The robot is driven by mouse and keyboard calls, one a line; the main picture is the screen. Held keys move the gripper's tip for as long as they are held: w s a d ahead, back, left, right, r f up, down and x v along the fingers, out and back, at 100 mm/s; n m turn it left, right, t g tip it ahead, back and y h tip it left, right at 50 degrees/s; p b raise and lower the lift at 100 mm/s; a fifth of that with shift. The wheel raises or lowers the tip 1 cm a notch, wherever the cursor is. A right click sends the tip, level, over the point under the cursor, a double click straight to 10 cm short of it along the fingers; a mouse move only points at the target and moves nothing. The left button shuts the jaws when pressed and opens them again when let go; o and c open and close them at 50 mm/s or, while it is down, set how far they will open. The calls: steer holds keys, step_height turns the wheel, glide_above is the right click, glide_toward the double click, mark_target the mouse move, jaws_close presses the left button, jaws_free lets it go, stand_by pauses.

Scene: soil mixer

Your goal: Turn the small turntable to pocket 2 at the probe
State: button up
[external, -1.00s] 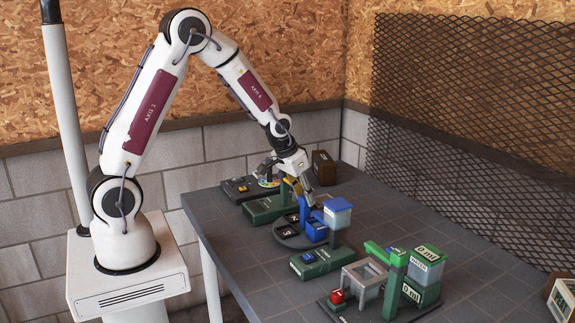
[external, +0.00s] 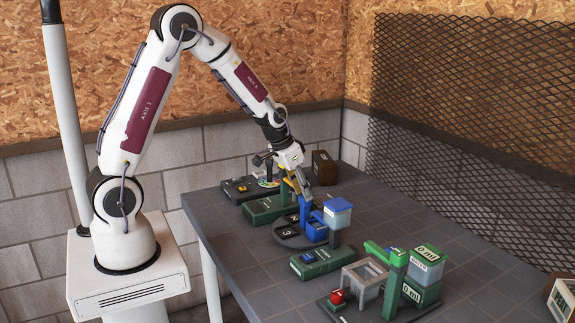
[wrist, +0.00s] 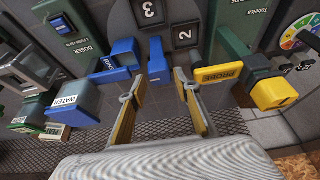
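The small turntable (external: 281,241) is a dark round disc with numbered pockets. In the wrist view, pocket 3 (wrist: 150,10) and pocket 2 (wrist: 186,34) show near the top, with 2 right of 3. A blue upright post (wrist: 158,58) rises from the turntable; a blue block (wrist: 122,57) is left of it. My gripper (wrist: 160,82) is open, with its yellow-padded fingers on either side of the post in that view. Contact cannot be told. In the external view my gripper (external: 305,195) is at the post's top. The yellow part labelled PROBE (wrist: 218,76) lies right of my fingers.
A green stand with a blue-lidded water container (external: 338,213) is close to the turntable's right. Another green base (external: 268,208) is behind it, with a brown box (external: 323,168) farther back. A dispenser with a red button (external: 337,296) stands at the front.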

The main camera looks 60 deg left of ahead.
steer(key=s+d+r, duration=0.1)
steer(key=s+r, duration=0.3)
steer(key=s, duration=0.4)
steer(key=s+d+r+g, duration=0.1)
steer(key=s+r, duration=0.4)
steer(key=s, duration=0.4)
steer(key=s+d+r, duration=0.1)
steer(key=s+r, duration=0.4)
steer(key=s, duration=0.3)
steer(key=shift+s+d+n+g, duration=0.15)
steer(key=shift+d+n+g, duration=0.15)
steer(key=shift+d, duration=0.1)
stand_by(0.7)
stand_by(0.5)
steer(key=s+d+r+t, duration=0.1)
steer(key=s+r+t, duration=0.1)
steer(key=s+r, duration=0.3)
steer(key=shift+t, duration=0.4)
stand_by(0.4)
